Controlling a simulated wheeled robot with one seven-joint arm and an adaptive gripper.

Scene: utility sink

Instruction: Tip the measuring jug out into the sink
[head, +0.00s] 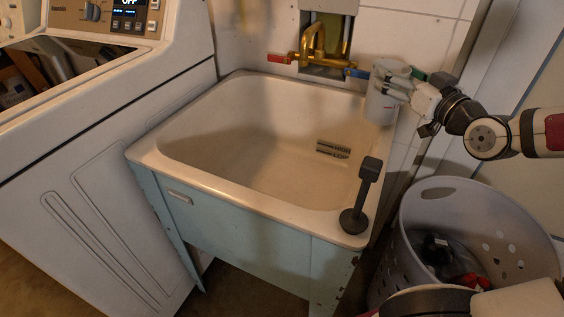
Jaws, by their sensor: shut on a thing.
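The measuring jug (380,104) is a pale grey-white vessel at the right back corner of the sink. It looks upright. My gripper (404,86) reaches in from the right and is shut on the jug's right side; the fingertips are partly hidden against it. I cannot see what is inside the jug. The sink (250,150) is a wide cream basin in a pale blue cabinet, and its bottom looks empty. The jug appears over or beside the sink's right back rim; its exact height above the rim is hard to tell.
Brass taps (318,55) with red and blue handles stand behind the sink, close left of the jug. A grey laundry basket (455,215) is at right, a white washing machine (90,150) at left.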

